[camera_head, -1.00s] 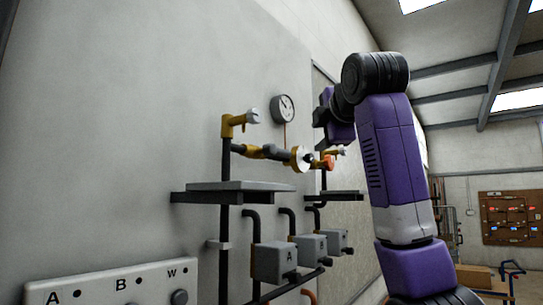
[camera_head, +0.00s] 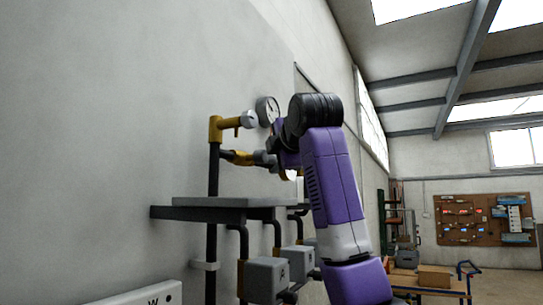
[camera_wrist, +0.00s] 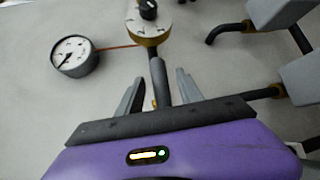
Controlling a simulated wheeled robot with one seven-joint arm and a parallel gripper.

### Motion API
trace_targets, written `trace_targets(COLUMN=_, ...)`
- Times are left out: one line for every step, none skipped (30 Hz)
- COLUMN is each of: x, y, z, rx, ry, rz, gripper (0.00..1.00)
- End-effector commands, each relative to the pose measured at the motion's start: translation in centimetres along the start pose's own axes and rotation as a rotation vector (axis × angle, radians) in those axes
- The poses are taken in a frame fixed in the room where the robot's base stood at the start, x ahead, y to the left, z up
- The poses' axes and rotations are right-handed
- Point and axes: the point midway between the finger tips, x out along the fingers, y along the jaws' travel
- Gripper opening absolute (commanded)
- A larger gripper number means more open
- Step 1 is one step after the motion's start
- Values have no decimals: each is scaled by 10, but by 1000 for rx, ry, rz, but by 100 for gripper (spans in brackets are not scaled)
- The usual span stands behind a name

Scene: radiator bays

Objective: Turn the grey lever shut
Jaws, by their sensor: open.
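My gripper (camera_wrist: 159,82) is open in the wrist view. I cannot tell whether the fingers touch the pipe. A bit of yellow shows between the fingers, mostly hidden. In the head view, my wrist covers the dial and part of the brass pipe (camera_head: 236,157). Above it, a brass elbow (camera_head: 216,128) carries a pale grey end piece (camera_head: 250,119).
A round gauge (camera_wrist: 75,55) is on the wall beside the pipe; it also shows in the head view (camera_head: 267,110). A dark shelf (camera_head: 225,213) juts out below, with grey boxes (camera_head: 265,279) and pipes under it.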

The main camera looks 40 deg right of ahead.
Motion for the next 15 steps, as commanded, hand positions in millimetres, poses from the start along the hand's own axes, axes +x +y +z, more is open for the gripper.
trace_targets(x=7, y=2, z=0, rx=1, ry=1, rz=-4, gripper=43)
trace_targets(x=10, y=2, z=0, rx=1, ry=1, rz=-3, gripper=43)
trace_targets(x=14, y=2, z=0, rx=1, ry=1, rz=-3, gripper=43)
trace_targets(x=17, y=1, z=0, rx=1, ry=1, rz=-3, gripper=43)
trace_targets(x=19, y=1, z=0, rx=1, ry=1, rz=-3, gripper=43)
trace_targets(x=21, y=1, z=0, rx=1, ry=0, rz=-2, gripper=43)
trace_targets(x=22, y=0, z=0, rx=1, ry=0, rz=-1, gripper=43)
trace_targets(x=23, y=0, z=0, rx=1, ry=0, rz=-1, gripper=43)
trace_targets(x=24, y=0, z=0, rx=1, ry=0, rz=-1, gripper=43)
trace_targets(x=24, y=0, z=0, rx=1, ry=0, rz=-1, gripper=43)
trace_targets(x=24, y=0, z=0, rx=1, ry=0, rz=0, gripper=43)
trace_targets(x=24, y=0, z=0, rx=1, ry=0, rz=0, gripper=43)
trace_targets(x=24, y=0, z=0, rx=0, ry=0, rz=0, gripper=43)
trace_targets(x=24, y=0, z=0, rx=1, ry=0, rz=0, gripper=43)
trace_targets(x=24, y=0, z=0, rx=1, ry=0, rz=0, gripper=43)
